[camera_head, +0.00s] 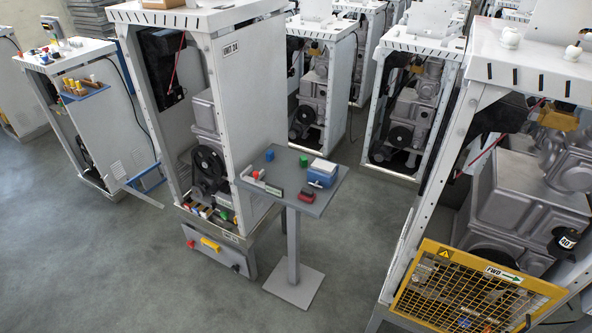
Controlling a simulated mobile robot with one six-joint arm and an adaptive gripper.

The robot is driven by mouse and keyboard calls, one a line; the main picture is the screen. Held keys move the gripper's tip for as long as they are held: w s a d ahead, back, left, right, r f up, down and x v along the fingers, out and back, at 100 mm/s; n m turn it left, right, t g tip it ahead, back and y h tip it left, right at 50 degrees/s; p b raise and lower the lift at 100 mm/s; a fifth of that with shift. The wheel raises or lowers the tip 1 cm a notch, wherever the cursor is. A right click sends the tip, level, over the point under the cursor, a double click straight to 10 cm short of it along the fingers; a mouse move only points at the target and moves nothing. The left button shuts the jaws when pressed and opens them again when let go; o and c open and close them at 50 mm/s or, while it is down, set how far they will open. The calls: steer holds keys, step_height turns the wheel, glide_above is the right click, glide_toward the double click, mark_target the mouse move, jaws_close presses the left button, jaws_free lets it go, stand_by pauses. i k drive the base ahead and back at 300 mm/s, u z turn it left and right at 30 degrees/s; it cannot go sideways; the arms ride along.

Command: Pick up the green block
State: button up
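A small green block (304,160) sits on the grey top of a pedestal table (288,201), near its back edge. A small blue block (270,154) sits to its left on the same top, apart from it. My gripper is not visible in this view.
The tabletop also holds a blue box with a whitish top (322,172), a red item (306,196) and a pale elongated item (262,184). A yellow mesh guard (470,290) is at right front. Open floor lies at left front.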

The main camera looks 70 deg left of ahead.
mark_target(303, 160)
steer(key=k, duration=0.55)
steer(key=u, duration=4.1)
steer(key=i, duration=0.15)
steer(key=z, duration=1.65)
steer(key=i, duration=0.95)
steer(key=u, duration=0.1)
